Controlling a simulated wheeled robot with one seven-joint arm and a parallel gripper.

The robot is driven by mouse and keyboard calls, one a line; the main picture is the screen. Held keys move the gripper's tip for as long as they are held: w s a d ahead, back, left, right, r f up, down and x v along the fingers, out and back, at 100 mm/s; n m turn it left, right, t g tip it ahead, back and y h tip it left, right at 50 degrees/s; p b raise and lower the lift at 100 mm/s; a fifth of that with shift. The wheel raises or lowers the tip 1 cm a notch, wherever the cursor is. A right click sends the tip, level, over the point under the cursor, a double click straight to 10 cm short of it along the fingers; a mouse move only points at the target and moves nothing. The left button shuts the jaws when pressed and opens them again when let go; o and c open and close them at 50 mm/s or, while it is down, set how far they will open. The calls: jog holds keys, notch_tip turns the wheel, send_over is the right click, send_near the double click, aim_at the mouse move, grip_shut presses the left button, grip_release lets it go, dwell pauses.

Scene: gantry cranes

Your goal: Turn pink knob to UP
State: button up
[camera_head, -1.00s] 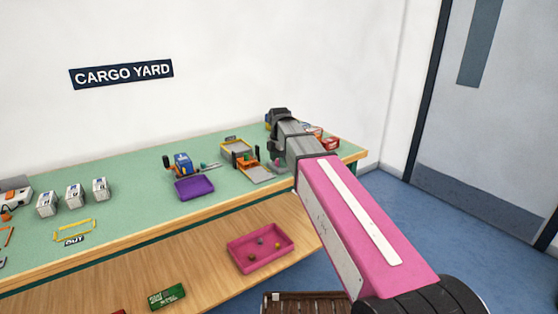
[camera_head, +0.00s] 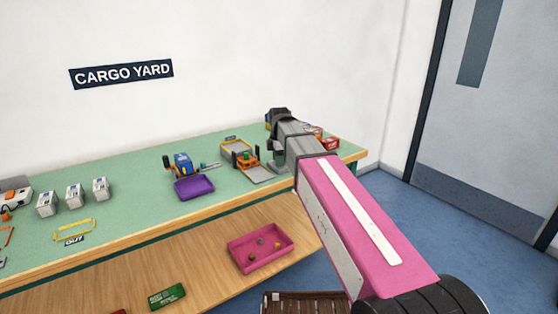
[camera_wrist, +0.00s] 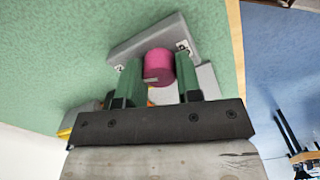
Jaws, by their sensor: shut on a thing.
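The pink knob (camera_wrist: 158,64) is a short, round cylinder on a grey plate (camera_wrist: 125,52) in the wrist view. A small pale mark shows on its near lower edge. The plate carries small white labels on either side of the knob, too small to read surely. My gripper (camera_wrist: 157,72) has one green finger on each side of the knob and is shut on it. In the head view my arm reaches to the right end of the bench, and the knob is hidden behind my wrist.
The green bench (camera_head: 125,190) holds a blue-and-orange crane model (camera_head: 181,164), a purple tray (camera_head: 194,188), an orange crane model (camera_head: 245,161) and white boxes (camera_head: 74,195). A pink tray (camera_head: 260,248) lies on the lower shelf. The bench edge and blue floor lie close right of the knob.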

jog(key=m, duration=0.4)
jog(key=shift+m, duration=0.4)
jog(key=m, duration=0.3)
jog(key=shift+m, duration=0.3)
jog(key=m, duration=1.2)
jog(key=shift+m, duration=0.3)
jog(key=m, duration=0.3)
jog(key=shift+m, duration=0.4)
jog(key=m, duration=0.3)
jog(key=shift+m, duration=2.1)
